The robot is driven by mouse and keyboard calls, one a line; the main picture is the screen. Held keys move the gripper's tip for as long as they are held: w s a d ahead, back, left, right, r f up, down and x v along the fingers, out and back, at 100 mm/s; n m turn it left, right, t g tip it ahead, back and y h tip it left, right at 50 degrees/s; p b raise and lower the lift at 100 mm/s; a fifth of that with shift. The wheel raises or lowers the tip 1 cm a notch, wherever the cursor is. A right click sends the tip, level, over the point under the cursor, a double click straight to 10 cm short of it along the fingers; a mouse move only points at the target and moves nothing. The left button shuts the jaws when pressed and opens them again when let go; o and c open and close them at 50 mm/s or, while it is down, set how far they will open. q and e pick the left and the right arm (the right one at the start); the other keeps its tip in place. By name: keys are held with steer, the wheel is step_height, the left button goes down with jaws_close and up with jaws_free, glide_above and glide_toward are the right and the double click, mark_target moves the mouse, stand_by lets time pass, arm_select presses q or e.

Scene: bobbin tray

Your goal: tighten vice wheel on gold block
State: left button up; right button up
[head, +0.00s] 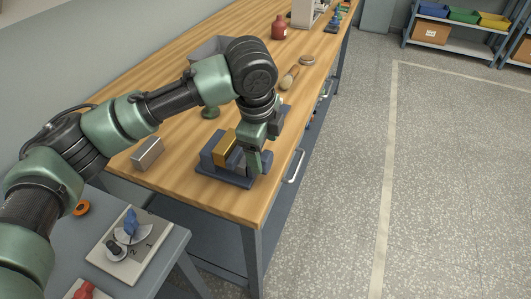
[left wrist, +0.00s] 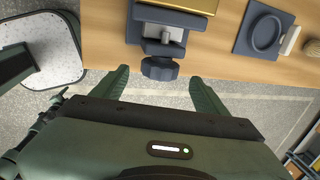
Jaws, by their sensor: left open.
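The gold block (head: 225,147) sits in the dark blue-grey vice (head: 215,174) near the bench's front edge. In the left wrist view only a strip of the gold block (left wrist: 190,4) shows at the top. The dark lobed vice wheel (left wrist: 160,68) is at the vice's near end, beyond the bench edge in that view. My left gripper (left wrist: 158,80) is open, with one finger on each side of the wheel and visible gaps. How far the fingertips are from it in depth I cannot tell. In the head view my left gripper (head: 256,160) hides the wheel. My right gripper is out of view.
A silver block (head: 148,152) lies left of the vice. A grey bin (head: 207,47), a brush (head: 290,77) and a red bottle (head: 279,28) stand farther back on the bench. A lower side table holds a panel with a blue knob (head: 130,222). The floor to the right is clear.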

mark_target(267, 153)
arm_select(q)
steer(key=x, duration=0.4)
steer(key=shift+f, duration=0.3)
steer(key=shift+w+f, duration=0.15)
steer(key=c, duration=1.4)
steer(key=shift+p, duration=0.3)
steer(key=g+p, duration=0.1)
steer(key=p, duration=0.2)
steer(key=r+g+p, duration=0.1)
steer(key=p, duration=0.3)
steer(key=shift+w+d+g+y, duration=0.1)
steer(key=shift+w+g+y, duration=0.05)
steer(key=shift+g+y, duration=0.2)
steer(key=shift+w+f+g+y+p, duration=0.15)
steer(key=shift+f+g+y+p, duration=0.15)
steer(key=shift+g+p, duration=0.3)
steer(key=shift+o, duration=0.2)
steer(key=shift+f+g, duration=0.1)
steer(key=shift+g, duration=0.25)
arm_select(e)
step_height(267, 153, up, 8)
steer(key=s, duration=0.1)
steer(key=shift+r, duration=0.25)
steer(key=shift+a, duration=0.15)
